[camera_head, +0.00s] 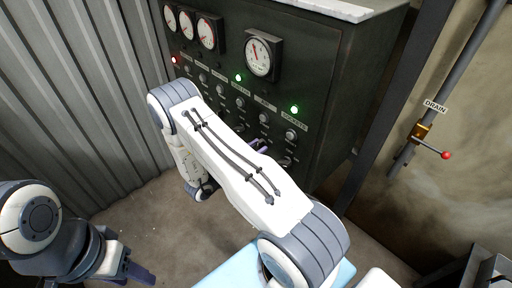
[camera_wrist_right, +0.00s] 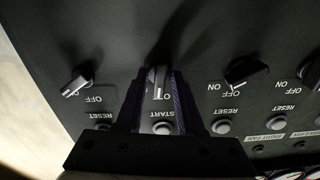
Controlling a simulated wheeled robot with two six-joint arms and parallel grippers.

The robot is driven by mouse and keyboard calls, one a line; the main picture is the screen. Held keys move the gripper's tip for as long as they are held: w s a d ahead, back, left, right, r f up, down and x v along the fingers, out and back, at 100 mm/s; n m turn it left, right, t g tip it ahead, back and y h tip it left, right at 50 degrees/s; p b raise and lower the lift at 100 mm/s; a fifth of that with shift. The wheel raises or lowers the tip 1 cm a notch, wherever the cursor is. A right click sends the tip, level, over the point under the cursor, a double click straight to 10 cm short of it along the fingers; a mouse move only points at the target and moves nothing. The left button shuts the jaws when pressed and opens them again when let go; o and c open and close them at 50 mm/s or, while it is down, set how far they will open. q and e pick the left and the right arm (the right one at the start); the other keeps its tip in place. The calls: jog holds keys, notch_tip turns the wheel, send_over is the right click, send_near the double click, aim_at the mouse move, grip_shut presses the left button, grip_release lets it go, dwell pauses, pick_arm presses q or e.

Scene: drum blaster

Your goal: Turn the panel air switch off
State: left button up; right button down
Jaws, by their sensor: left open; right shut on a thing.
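The control panel (camera_head: 330,95) carries rows of switches and buttons. In the right wrist view my right gripper (camera_wrist_right: 157,84) is shut on a rotary switch (camera_wrist_right: 158,76), one finger on each side of its knob. The knob stands nearly upright in that view. A START button (camera_wrist_right: 162,128) sits below it; the switch's name label is hidden. In the head view my right arm covers most of the lower switches, and the right gripper (camera_head: 262,146) shows only partly beside it. My left gripper (camera_head: 130,272) is open and empty, low at the left, away from the panel.
Neighbouring knobs (camera_wrist_right: 75,82) and (camera_wrist_right: 245,72) stand close on both sides of the gripped switch. Gauges (camera_head: 262,57) and green lamps (camera_head: 294,110) sit higher on the panel. A drain pipe with a red-tipped valve lever (camera_head: 432,149) is at the right.

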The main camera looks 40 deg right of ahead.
jog(key=shift+n, duration=1)
jog(key=c, duration=0.8)
grip_release()
jog(key=shift+c, duration=0.2)
jog(key=shift+a, duration=0.1)
jog(key=a+b, duration=0.1)
jog(key=a, duration=0.9)
jog(key=shift+s+a+b, duration=0.15)
jog(key=shift+s+b, duration=0.25)
